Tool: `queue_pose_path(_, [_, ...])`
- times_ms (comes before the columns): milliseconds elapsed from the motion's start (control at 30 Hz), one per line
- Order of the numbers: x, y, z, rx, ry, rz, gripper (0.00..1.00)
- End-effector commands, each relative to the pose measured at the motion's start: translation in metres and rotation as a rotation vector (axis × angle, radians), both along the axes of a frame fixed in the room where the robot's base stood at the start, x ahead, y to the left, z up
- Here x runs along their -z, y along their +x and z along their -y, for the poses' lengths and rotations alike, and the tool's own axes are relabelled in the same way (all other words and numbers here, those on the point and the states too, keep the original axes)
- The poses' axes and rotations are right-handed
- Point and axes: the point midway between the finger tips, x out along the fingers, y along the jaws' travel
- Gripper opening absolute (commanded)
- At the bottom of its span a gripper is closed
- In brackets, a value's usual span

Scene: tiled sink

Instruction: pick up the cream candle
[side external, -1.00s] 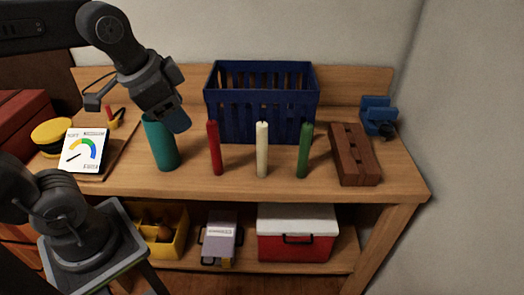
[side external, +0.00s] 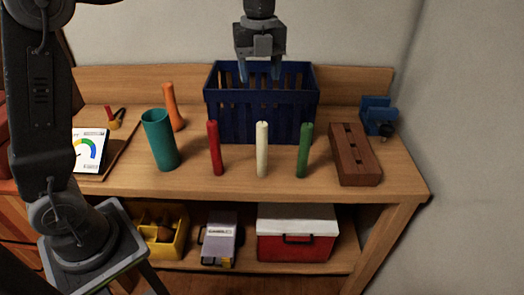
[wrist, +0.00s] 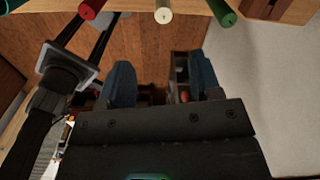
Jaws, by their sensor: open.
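The cream candle (side external: 262,150) stands upright on the wooden workbench, between the red candle (side external: 215,148) on its left and the green candle (side external: 304,150) on its right. Its top also shows at the upper edge of the wrist view (wrist: 164,15). My gripper (side external: 260,72) is open and empty. In the side view it hangs above the candle row, in front of the blue basket, its fingers pointing down. In the wrist view its two blue fingers (wrist: 160,85) are apart with nothing between them.
A dark blue slatted basket (side external: 262,112) stands behind the candles. A teal cup (side external: 160,140) and an orange vase-like object (side external: 173,108) stand at left. A brown block with holes (side external: 354,155) and a blue vise (side external: 378,115) are at right. The bench front is clear.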

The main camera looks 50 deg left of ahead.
Motion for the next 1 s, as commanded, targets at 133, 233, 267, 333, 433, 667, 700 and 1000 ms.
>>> queue_pose_path(133, [0.032,-0.001,0.000,-0.002,0.000,-0.004,0.58])
queue_pose_path(233, [0.049,-0.001,0.000,-0.003,0.000,-0.004,0.58])
queue_pose_path(267, [0.053,-0.001,0.000,-0.003,0.000,-0.004,0.58])
queue_pose_path(333, [0.060,-0.001,0.000,-0.003,0.000,-0.002,0.58])
queue_pose_path(433, [0.066,0.000,0.000,-0.004,0.000,0.000,0.58])
queue_pose_path(667, [0.092,0.003,0.003,-0.004,0.000,-0.004,0.58])
queue_pose_path(700, [0.098,0.004,0.003,-0.004,0.001,-0.003,0.58])
queue_pose_path(1000, [0.119,0.004,0.003,-0.004,0.000,0.001,0.58])
